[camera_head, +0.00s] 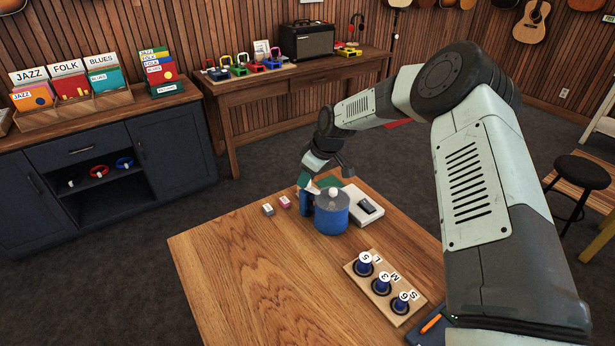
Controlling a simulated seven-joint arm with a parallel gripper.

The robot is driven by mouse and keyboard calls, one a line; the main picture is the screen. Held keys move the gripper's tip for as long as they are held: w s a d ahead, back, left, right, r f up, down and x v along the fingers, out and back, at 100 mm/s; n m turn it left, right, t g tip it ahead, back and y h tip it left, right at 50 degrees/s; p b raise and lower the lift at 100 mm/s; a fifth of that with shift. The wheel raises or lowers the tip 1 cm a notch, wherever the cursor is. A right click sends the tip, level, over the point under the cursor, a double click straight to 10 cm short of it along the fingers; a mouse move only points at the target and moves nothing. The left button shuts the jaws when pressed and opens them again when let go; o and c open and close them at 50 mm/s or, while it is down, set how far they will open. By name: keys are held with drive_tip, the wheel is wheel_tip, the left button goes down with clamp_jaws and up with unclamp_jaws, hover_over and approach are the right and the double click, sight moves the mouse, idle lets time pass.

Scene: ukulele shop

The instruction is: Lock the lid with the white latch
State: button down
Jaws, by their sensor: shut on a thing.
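A round blue canister (331,222) stands upright at the far end of the wooden table (235,265). A grey lid (331,201) with a pale round knob sits on top of it. A small white piece, apparently the white latch (312,188), shows at the lid's far left edge, above a dark blue part on the canister's side. My gripper (309,185) reaches down there and is shut on what looks like this latch. The fingertips and the latch's exact position are small and partly hidden, so I cannot tell whether it is locked.
A white box (361,207) with a dark top piece stands right of the canister. Grey (268,209) and pink (285,202) blocks lie to its left. A wooden board (377,301) with several numbered knobs lies nearer. The table's left front is clear.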

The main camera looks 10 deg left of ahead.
drive_tip(key=shift+n+g, duration=0.3)
drive_tip(key=shift+n, duration=0.6)
drive_tip(key=c, duration=0.8)
unclamp_jaws()
drive_tip(key=v, duration=1.1)
drive_tip(key=shift+f, duration=0.1)
